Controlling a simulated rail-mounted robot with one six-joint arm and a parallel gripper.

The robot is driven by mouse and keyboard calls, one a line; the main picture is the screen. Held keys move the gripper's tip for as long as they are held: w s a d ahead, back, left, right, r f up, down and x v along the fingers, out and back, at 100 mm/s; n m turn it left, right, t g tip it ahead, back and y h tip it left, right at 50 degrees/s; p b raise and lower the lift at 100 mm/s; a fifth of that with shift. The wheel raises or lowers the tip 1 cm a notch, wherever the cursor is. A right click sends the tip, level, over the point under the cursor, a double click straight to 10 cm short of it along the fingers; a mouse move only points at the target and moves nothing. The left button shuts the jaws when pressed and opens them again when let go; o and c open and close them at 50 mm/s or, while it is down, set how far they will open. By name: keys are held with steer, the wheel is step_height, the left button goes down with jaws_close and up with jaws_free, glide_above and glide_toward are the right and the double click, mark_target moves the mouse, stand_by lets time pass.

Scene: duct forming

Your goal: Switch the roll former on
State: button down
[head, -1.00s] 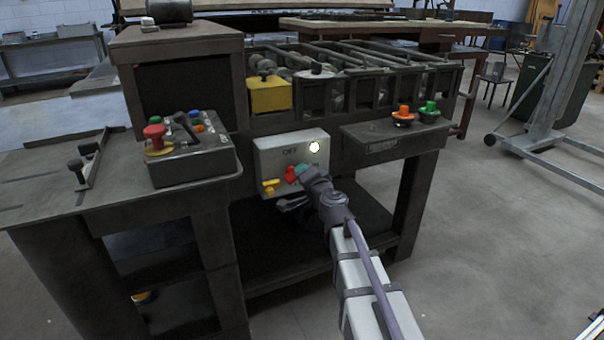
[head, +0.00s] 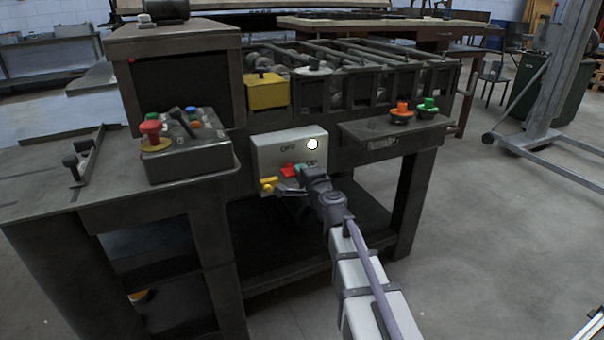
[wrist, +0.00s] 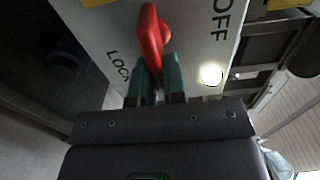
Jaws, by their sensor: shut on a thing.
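The switch box (head: 272,151) is a pale grey panel on the front of the roll former's dark frame. It carries an OFF label, an ON label lower right and a white round lamp (head: 312,144). Its red rotary handle (head: 289,171) also shows in the wrist view (wrist: 152,36), between the OFF and LOCK lettering. My gripper (wrist: 158,80) has its teal fingers closed on the near end of the red handle. In the head view my gripper (head: 303,170) partly covers the handle and the panel's lower right. I cannot tell which label the handle points to.
A yellow padlock-like part (head: 268,184) hangs at the box's lower left. A control box (head: 188,158) with a red mushroom button stands left. Orange (head: 402,113) and green (head: 427,107) buttons sit on the right shelf.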

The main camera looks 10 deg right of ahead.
steer(key=c, duration=1.2)
jaws_free()
steer(key=s, duration=0.3)
steer(key=s+d, duration=0.1)
steer(key=s, duration=0.3)
steer(key=s+d, duration=0.1)
steer(key=s, duration=0.2)
steer(key=shift+s, duration=0.35)
